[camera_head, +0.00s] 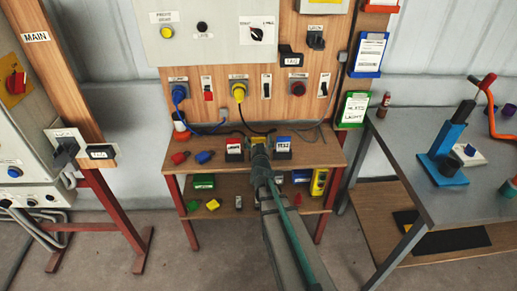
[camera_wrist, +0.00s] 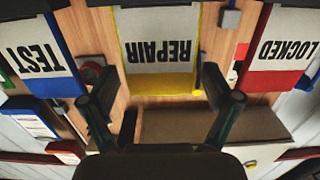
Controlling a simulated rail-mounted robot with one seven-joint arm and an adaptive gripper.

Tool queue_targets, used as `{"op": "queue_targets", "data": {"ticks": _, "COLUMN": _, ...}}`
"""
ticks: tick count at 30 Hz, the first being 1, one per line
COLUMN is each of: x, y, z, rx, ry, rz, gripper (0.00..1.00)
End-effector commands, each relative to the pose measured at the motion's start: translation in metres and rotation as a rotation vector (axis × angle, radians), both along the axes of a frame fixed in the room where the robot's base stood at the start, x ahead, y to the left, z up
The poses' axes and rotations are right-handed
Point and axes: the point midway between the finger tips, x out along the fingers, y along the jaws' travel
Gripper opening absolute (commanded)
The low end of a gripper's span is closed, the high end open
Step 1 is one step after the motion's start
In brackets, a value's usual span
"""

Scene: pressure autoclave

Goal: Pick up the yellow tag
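The yellow tag (camera_wrist: 160,45), a white card with a yellow edge reading REPAIR, appears upside down at the top middle of the wrist view. In the head view, its yellow part (camera_head: 258,140) shows just above my gripper (camera_head: 259,153), which hides the rest. In the wrist view, my gripper (camera_wrist: 157,80) is open, with one finger to either side of the tag's edge. No contact with the tag is visible. The red LOCKED tag (camera_wrist: 282,42) and blue TEST tag (camera_wrist: 38,58) flank it.
The tags are on a wooden bench (camera_head: 323,153) below a switch panel. Red and blue plugs (camera_head: 204,157) lie left of the tags. Cables hang behind them. A metal table (camera_head: 420,205) with a blue clamp (camera_head: 443,165) stands to the right.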

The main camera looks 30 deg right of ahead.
Motion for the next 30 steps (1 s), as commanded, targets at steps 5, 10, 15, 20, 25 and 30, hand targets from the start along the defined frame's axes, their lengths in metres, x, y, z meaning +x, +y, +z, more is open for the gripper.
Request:
{"op": "queue_targets", "data": {"ticks": 5, "x": 0.000, "y": 0.000, "z": 0.000, "rx": 0.000, "ry": 0.000, "rz": 0.000, "gripper": 0.52}}
{"op": "queue_targets", "data": {"ticks": 10, "x": 0.000, "y": 0.000, "z": 0.000, "rx": 0.000, "ry": 0.000, "rz": 0.000, "gripper": 0.29}}
{"op": "queue_targets", "data": {"ticks": 15, "x": 0.000, "y": 0.000, "z": 0.000, "rx": 0.000, "ry": 0.000, "rz": 0.000, "gripper": 0.28}}
{"op": "queue_targets", "data": {"ticks": 20, "x": 0.000, "y": 0.000, "z": 0.008, "rx": 0.001, "ry": -0.002, "rz": -0.001, "gripper": 0.28}}
{"op": "queue_targets", "data": {"ticks": 25, "x": -0.001, "y": 0.000, "z": 0.031, "rx": 0.002, "ry": -0.004, "rz": 0.000, "gripper": 0.28}}
{"op": "queue_targets", "data": {"ticks": 30, "x": -0.001, "y": 0.000, "z": 0.067, "rx": 0.000, "ry": -0.003, "rz": 0.000, "gripper": 0.28}}
